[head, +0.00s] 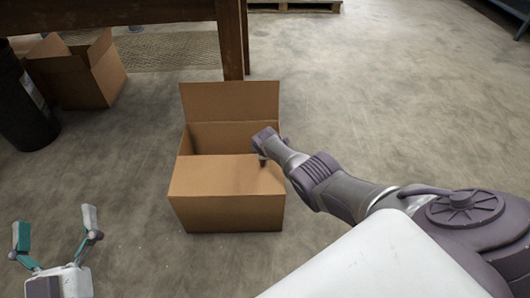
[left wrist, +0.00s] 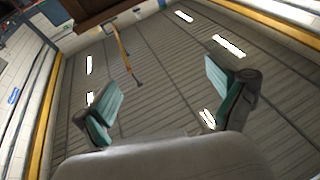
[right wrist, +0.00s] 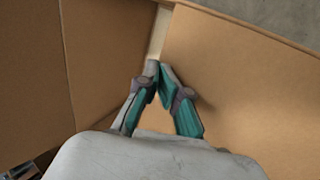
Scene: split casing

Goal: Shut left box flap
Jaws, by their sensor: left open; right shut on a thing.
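A brown cardboard box (head: 227,213) stands on the floor in the middle of the head view. Its far flap (head: 232,103) stands up, and its near flap (head: 215,176) lies folded over the front part. The back part is open, showing a dark gap. I cannot make out a separate left flap. My right gripper (head: 262,152) is at the box's right side, by the opening. In the right wrist view its fingertips (right wrist: 157,76) meet, shut on the box's cardboard; which part is unclear. My left gripper (head: 56,226) is open and empty, left of the box.
A second open box (head: 95,80) stands at the back left beside a black bin (head: 22,105). A wooden table (head: 130,12) has a leg just behind the main box. A pallet (head: 295,5) lies far back. The floor right of the box is clear.

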